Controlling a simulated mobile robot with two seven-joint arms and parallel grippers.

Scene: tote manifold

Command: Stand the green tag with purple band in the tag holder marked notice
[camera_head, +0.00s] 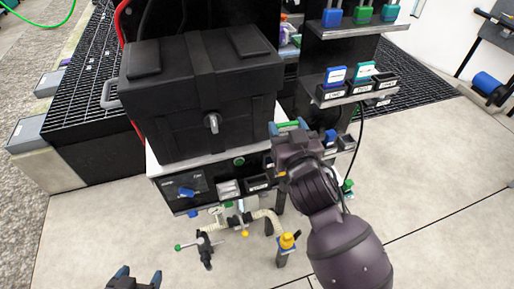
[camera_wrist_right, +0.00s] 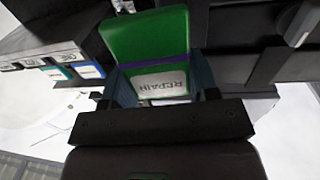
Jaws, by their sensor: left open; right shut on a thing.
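The green tag with purple band (camera_wrist_right: 146,40) is held between the fingers of my right gripper (camera_wrist_right: 160,88) in the right wrist view. A white label on it appears upside down and seems to read "REPAIR". In the head view my right gripper (camera_head: 289,128) is beside the black case's right edge, with the green tag (camera_head: 288,126) partly showing at its tip. Black tag holders (camera_head: 331,93) with white labels stand on the right shelf. I cannot make out which is marked notice. My left gripper (camera_head: 135,279) is open and empty at the bottom left, above the floor.
A large black case (camera_head: 200,95) stands on a white-edged cabinet left of my right gripper. Blue (camera_head: 336,75) and teal (camera_head: 363,71) tags stand in shelf holders. Pipes with valves (camera_head: 235,222) project below the cabinet.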

